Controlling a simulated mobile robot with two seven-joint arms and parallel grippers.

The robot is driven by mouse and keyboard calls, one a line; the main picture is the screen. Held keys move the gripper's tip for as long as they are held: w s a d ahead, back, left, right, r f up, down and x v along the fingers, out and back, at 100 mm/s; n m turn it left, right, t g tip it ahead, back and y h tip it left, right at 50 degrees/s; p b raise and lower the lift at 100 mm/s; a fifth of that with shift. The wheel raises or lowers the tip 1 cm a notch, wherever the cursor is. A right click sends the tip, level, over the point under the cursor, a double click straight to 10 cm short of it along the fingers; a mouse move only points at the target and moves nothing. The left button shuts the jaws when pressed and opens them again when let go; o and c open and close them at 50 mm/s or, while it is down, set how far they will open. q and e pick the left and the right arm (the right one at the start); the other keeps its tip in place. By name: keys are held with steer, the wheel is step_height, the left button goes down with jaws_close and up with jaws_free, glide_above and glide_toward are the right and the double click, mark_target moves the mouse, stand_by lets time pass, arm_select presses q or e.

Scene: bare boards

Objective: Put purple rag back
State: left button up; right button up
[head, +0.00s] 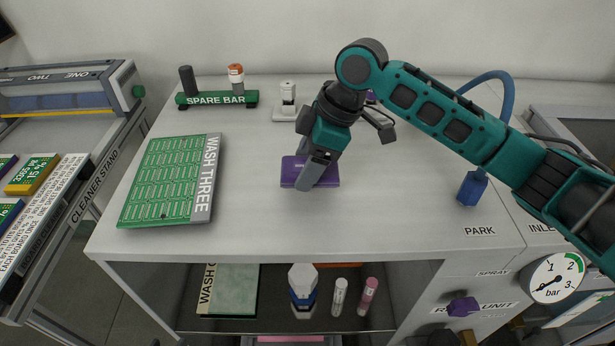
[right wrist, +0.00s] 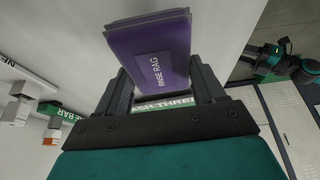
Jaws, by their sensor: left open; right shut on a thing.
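The purple rag (head: 328,178), labelled RINSE RAG, is at the middle of the grey bench top in the head view. My right gripper (head: 308,170) reaches down to it from above, and one finger covers part of it. In the right wrist view the rag (right wrist: 155,52) sits between the two fingers of the right gripper (right wrist: 165,85), which is shut on it. Whether the rag touches the bench or hangs just above it, I cannot tell.
Left of the rag lies the green WASH THREE board (head: 165,180). A green SPARE BAR (head: 217,100) with upright pieces and a white stand (head: 287,105) are behind. A blue tool (head: 472,187) on a hose is at right. Bottles stand on the shelf below. The front bench top is clear.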

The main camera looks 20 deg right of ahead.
step_height(320, 180, down, 4)
steer(key=shift+r, duration=0.1)
steer(key=o, duration=0.9)
steer(key=shift+o, duration=0.2)
steer(key=p+v, duration=0.1)
steer(key=v, duration=1.1)
steer(key=shift+s, duration=0.1)
